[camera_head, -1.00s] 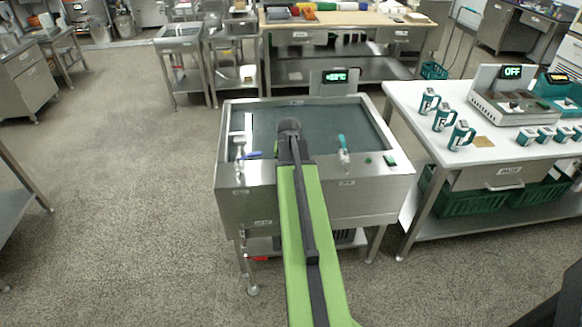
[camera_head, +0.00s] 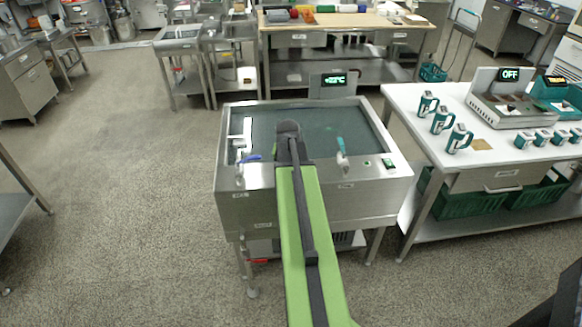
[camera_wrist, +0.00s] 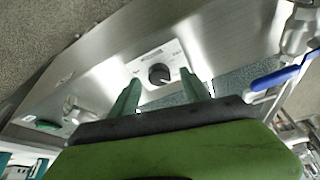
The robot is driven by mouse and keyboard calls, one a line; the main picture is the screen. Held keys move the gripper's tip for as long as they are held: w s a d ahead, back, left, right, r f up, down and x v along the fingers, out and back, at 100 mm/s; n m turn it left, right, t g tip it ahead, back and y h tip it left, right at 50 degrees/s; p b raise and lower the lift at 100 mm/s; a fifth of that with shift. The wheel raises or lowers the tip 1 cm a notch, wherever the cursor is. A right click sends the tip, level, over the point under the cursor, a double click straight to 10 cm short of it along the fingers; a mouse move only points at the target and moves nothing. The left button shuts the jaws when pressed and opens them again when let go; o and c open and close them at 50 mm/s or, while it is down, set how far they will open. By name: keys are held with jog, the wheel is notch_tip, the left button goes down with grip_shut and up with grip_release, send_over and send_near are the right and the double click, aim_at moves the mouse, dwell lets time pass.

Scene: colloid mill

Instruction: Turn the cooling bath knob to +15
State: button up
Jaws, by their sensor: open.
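The cooling bath (camera_head: 225,205) is a steel tank on legs, with a display (camera_head: 334,81) on its back edge; its digits are too small to read surely. In the wrist view the round black knob (camera_wrist: 159,74) sits on a pale dial plate on the steel front panel. My gripper (camera_wrist: 160,90) is open, its two green fingers on either side of the knob in the picture. I cannot tell whether they touch it. In the head view my arm hides the knob and the gripper.
A blue-handled valve (camera_wrist: 275,78) is right of the knob in the wrist view. A teal-handled tap (camera_head: 342,150) and a green switch (camera_head: 388,163) are on the bath's front ledge. A white table (camera_head: 410,100) with several teal mugs stands at right. Floor at left is clear.

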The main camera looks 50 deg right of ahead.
jog(key=p+v, duration=1.3)
jog(key=v, duration=0.3)
jog(key=shift+p, duration=0.4)
jog(key=shift+a, duration=0.1)
jog(key=w+a+n+y, duration=0.1)
jog(key=w+a+n, duration=0.1)
jog(key=w+a, duration=0.35)
jog(key=w+a+n, duration=0.1)
jog(key=w+a, duration=0.1)
jog(key=a, duration=0.7)
jog(key=w+a+n+y, duration=0.15)
jog(key=w+a, duration=0.25)
jog(key=a, duration=0.4)
jog(key=s+a+f+n+g, duration=0.1)
jog(key=s+a+n, duration=0.1)
jog(key=a, duration=0.7)
jog(key=s+a+f+n+g+y, duration=0.1)
jog(key=s+a+n, duration=0.2)
jog(key=a, duration=0.7)
jog(key=shift+n+g, duration=0.3)
jog(key=shift+n, duration=0.45)
